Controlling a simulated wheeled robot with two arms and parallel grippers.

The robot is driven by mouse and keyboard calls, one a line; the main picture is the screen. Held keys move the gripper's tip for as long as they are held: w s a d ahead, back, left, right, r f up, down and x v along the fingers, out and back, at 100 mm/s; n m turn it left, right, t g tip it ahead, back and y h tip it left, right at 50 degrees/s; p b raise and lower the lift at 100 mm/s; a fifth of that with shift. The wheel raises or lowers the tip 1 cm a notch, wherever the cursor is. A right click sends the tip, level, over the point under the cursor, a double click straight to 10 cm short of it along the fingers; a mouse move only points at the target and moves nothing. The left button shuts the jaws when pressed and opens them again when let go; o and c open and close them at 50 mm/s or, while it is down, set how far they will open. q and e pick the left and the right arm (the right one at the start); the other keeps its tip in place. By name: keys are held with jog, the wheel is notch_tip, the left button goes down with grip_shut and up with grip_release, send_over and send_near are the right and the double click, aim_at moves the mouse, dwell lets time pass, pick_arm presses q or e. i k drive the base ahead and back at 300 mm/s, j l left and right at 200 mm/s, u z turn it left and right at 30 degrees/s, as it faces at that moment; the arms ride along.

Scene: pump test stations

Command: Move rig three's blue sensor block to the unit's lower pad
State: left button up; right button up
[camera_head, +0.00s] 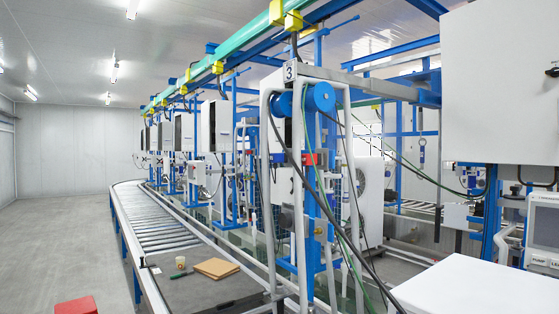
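Rig three (289,73) stands right of centre, marked with a "3" plate at its top. It has a white pipe frame, a blue hose reel or drum (320,97) and a blue upright post (312,215). A red part (310,159) sits partway up the post. I cannot single out the blue sensor block among these blue parts. A white unit with a round fan grille (369,200) stands behind the rig, partly covered by hoses and frame. I cannot make out its lower pad. Neither of my grippers is in view.
A roller conveyor (150,225) runs along the left. A grey board (192,284) at its near end bears a cup (180,263) and a brown flat piece (216,268). A red box (76,305) is on the floor. Hoses hang before the rig. The left floor is open.

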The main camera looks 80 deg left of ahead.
aim_at(281, 157)
jog(key=u, duration=2.6)
jog(key=i+j, duration=0.1)
jog(key=j, duration=0.3)
jog(key=i+j, duration=0.15)
jog(key=i, duration=0.2)
jog(key=i+j, duration=0.2)
jog(key=i, duration=0.15)
jog(key=i+j, duration=0.15)
jog(key=i, duration=0.2)
